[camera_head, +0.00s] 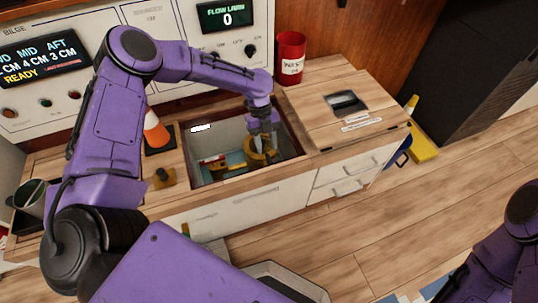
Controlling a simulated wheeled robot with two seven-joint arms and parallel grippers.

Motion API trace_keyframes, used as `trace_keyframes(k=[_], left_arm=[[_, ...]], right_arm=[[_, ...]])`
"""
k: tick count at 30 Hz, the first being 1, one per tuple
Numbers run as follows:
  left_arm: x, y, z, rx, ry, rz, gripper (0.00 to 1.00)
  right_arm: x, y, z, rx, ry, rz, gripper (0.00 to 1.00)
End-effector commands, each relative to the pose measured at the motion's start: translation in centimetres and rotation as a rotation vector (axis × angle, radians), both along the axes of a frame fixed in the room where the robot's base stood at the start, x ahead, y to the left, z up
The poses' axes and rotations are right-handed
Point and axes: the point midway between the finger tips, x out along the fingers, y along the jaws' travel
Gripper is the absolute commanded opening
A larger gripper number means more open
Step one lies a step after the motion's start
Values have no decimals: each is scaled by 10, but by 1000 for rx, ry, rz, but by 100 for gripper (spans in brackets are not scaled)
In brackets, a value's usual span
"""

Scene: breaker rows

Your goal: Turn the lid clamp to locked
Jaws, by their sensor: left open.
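My left gripper (264,135) points down into an open rectangular well in the wooden counter. It is open, with its fingertips over or beside a yellow-brass round fitting (258,158) in the well. The picture is too small to tell whether they touch it. A small brass knob-like piece (162,178) stands on the counter at the well's left front corner. I cannot tell for sure which of these is the lid clamp, nor read its position. My right arm shows at the lower right, and its gripper is out of view.
An orange cone (156,130) stands left of the well, and a red bin (290,58) stands behind it. A panel with displays (228,15) rises at the back. A dark-framed hatch (345,102) lies in the counter's right part. A grey-green cup (32,197) is at the left.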

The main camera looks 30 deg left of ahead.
Motion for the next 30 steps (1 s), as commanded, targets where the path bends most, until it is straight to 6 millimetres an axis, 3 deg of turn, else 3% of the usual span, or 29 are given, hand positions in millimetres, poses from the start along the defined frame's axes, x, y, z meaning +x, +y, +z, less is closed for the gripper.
trace_keyframes(k=[1,6,15,16,19,20,30], left_arm=[[-3,-3,-13,-1,2,0,40],[-8,-11,-32,-1,-1,-2,40],[-8,-13,-35,0,0,-4,40],[-8,-13,-35,0,0,-4,37],[-8,-13,-35,0,0,-4,5],[-8,-13,-35,0,0,-4,0],[-9,-13,-34,0,0,22,0]], right_arm=[[0,0,-6,0,0,0,55],[0,0,-11,0,0,0,55],[0,0,-10,0,0,0,55],[0,0,-10,0,0,0,55],[0,0,-10,0,0,0,55],[0,0,-10,0,0,0,55],[0,0,-7,0,0,0,55]])
